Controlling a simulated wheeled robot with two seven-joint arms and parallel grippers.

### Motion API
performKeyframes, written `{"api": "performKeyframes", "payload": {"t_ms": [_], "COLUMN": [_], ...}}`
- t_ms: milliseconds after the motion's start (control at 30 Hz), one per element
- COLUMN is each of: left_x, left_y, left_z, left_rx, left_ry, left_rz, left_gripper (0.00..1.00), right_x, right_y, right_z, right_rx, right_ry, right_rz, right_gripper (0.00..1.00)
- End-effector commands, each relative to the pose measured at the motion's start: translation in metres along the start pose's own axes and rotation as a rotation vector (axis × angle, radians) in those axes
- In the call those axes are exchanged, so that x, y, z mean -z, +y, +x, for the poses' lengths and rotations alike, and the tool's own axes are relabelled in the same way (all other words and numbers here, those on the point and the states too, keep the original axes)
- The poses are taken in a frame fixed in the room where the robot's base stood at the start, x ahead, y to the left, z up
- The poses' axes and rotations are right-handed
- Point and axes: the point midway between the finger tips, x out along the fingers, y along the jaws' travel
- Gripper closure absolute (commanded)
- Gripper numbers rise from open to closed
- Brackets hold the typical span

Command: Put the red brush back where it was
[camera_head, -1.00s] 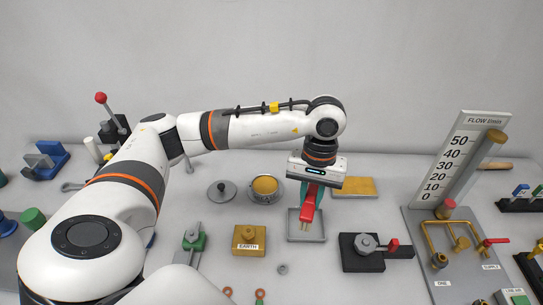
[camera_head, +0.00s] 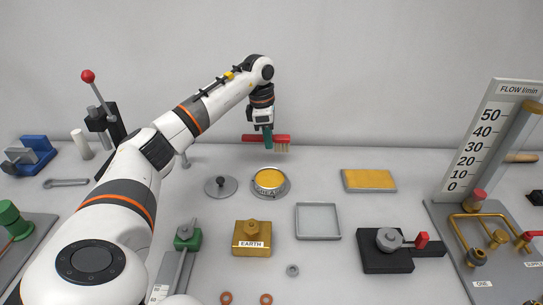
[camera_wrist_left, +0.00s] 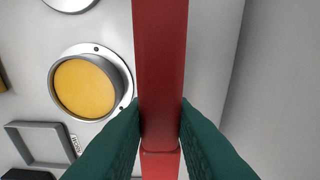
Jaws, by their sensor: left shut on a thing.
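The red brush (camera_head: 281,139) is held level in my left gripper (camera_head: 267,143), near the back of the table by the wall. Its pale bristles (camera_head: 282,149) point down at its right end. In the left wrist view, the brush's red handle (camera_wrist_left: 160,70) runs between the two dark green fingers of the left gripper (camera_wrist_left: 160,125), which are shut on it. A round pot with yellow contents (camera_head: 270,182) stands just in front of the brush and below it. I cannot tell whether the brush touches the table. My right gripper is not in view.
A grey lid (camera_head: 220,186) lies left of the pot. An empty grey tray (camera_head: 318,221), a yellow slab (camera_head: 368,180) and a brass EARTH block (camera_head: 252,238) lie around. The flow gauge (camera_head: 490,140) stands at right. The back strip between pot and slab is clear.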

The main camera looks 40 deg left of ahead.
Motion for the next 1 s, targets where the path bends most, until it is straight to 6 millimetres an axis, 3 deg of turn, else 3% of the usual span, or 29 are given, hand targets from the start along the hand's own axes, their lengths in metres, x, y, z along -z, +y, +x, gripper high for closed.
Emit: {"api": "performKeyframes", "payload": {"t_ms": [433, 800, 833, 933, 1000], "left_x": [-0.006, -0.007, -0.007, -0.007, -0.007], "left_y": [0.001, 0.0, 0.0, 0.0, 0.0], "left_z": [0.049, 0.054, 0.054, 0.053, 0.053], "left_rx": [-0.002, 0.001, 0.001, 0.0, 0.0], "left_ry": [-0.001, 0.0, 0.0, 0.0, 0.0], "left_rz": [0.003, 0.004, 0.004, 0.004, 0.004], "left_gripper": [1.0, 1.0, 0.75, 0.59, 0.57], "right_x": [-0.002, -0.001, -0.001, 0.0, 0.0], "right_y": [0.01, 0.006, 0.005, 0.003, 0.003], "right_z": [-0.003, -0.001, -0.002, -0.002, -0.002], "right_rx": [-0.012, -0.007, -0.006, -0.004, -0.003], "right_ry": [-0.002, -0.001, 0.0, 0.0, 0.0], "right_rz": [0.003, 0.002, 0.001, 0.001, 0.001], "right_gripper": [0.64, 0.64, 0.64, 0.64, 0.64]}}
